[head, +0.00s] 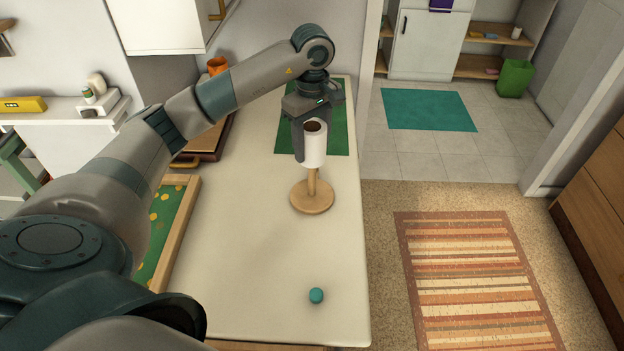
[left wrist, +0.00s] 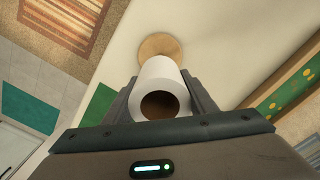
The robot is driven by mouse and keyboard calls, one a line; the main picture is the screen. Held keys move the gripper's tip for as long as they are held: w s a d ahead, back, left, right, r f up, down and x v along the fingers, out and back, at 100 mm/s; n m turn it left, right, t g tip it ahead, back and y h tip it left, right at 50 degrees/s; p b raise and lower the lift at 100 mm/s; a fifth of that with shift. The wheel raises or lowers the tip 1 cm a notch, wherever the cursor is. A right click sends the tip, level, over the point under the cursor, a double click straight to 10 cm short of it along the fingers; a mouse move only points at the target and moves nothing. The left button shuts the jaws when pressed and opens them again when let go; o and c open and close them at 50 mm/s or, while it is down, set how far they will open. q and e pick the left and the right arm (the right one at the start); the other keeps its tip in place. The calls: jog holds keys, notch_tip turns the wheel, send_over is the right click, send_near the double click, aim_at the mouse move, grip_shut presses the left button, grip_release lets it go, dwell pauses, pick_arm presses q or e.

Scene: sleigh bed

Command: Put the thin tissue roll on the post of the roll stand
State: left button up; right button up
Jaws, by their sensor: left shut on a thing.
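The thin tissue roll (head: 315,150) is white with a brown hollow core and is upright in the head view. My left gripper (head: 310,143) is shut on it, with a finger on each side; the roll also shows between the fingers in the left wrist view (left wrist: 163,78). The roll stand has a round wooden base (head: 312,198) on the counter and a wooden post (head: 312,180) that shows just below the roll. The post's upper part is hidden, so I cannot tell whether it is inside the core. The base shows beyond the roll in the left wrist view (left wrist: 160,45).
A teal ball (head: 316,296) lies near the front of the pale counter (head: 240,270). A green mat (head: 283,135) lies behind the stand. A wood-framed green board (head: 185,225) and a dark case (head: 210,140) are at the left. The counter around the base is clear.

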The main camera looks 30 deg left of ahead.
aim_at(312, 181)
pick_arm(q)
jog(key=shift+f+p, duration=1.3)
jog(key=shift+f, duration=3.35)
notch_tip(312, 181, down, 4)
jog(key=shift+r+p, duration=0.25)
jog(key=shift+p, duration=0.5)
jog(key=shift+f, duration=0.2)
